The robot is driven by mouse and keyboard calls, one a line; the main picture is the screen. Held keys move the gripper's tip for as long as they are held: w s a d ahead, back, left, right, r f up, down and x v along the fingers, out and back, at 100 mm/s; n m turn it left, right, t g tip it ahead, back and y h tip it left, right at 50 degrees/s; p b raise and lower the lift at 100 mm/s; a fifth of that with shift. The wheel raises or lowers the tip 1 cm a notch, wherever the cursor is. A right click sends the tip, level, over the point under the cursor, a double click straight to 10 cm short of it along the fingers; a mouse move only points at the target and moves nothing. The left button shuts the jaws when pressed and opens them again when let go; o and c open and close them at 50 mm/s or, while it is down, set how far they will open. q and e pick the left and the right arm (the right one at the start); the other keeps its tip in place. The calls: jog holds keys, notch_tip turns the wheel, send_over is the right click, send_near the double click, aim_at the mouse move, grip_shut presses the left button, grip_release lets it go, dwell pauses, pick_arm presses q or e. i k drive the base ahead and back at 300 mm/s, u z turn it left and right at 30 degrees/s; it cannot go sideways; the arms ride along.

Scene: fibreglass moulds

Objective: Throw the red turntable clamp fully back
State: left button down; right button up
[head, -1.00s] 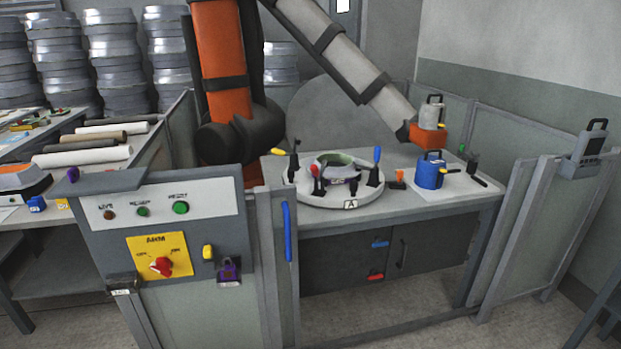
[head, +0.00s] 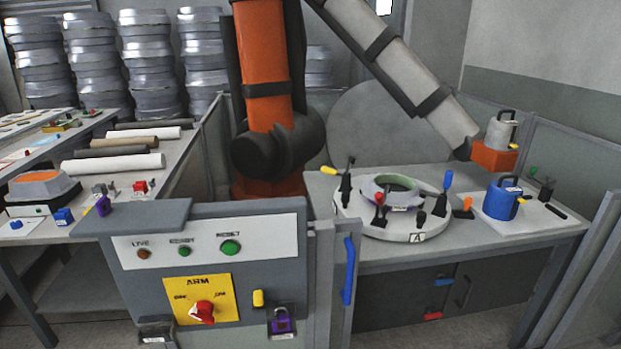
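The round white turntable (head: 362,222) stands on the bench behind the control panel, with a tag marked A on its front rim. A ring-shaped mould (head: 373,190) with a green inside sits on it. The red clamp (head: 379,198) is at the front left of the mould, its red tip pointing up; its exact lever angle is too small to tell. A yellow-tipped clamp (head: 345,182) is at the left, a blue-tipped clamp (head: 447,182) at the right and a black clamp (head: 421,219) at the front. Neither of my grippers is in view.
A control panel (head: 218,255) with a red rotary switch (head: 202,311) and a purple padlock (head: 281,322) stands in front. A gate with a blue handle (head: 348,270) is beside it. An orange and grey arm (head: 265,90) reaches over the bench. A blue can (head: 501,199) stands right.

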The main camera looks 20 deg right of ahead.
aim_at(380, 198)
jog(key=u, duration=0.1)
jog(key=i, duration=0.75)
jog(key=z, duration=0.65)
jog(key=i, duration=0.65)
jog(key=z, duration=0.75)
